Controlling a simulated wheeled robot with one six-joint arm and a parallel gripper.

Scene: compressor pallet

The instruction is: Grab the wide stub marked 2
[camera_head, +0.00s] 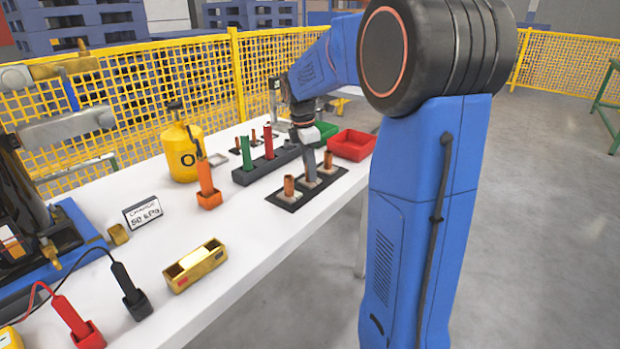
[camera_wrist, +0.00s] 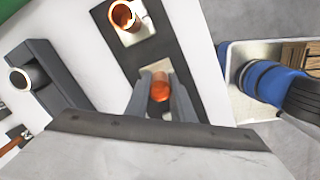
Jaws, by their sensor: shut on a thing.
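My gripper (camera_head: 310,176) reaches down over the middle of a dark strip (camera_head: 287,205) on the white table. In the wrist view, its two grey fingers (camera_wrist: 161,98) are closed around a copper stub (camera_wrist: 159,87), one on each side. The held stub is mostly hidden by the fingers in the head view. One free copper stub (camera_head: 289,185) stands upright nearer the front, another (camera_head: 328,159) farther back. The wrist view shows one open-topped copper stub (camera_wrist: 123,16) on a pale square of the strip. No number 2 can be read on any stub.
A dark rack (camera_head: 262,168) with green and red posts stands left of the strip. A red bin (camera_head: 351,145) and a green bin (camera_head: 325,131) lie behind. The table's right edge is close.

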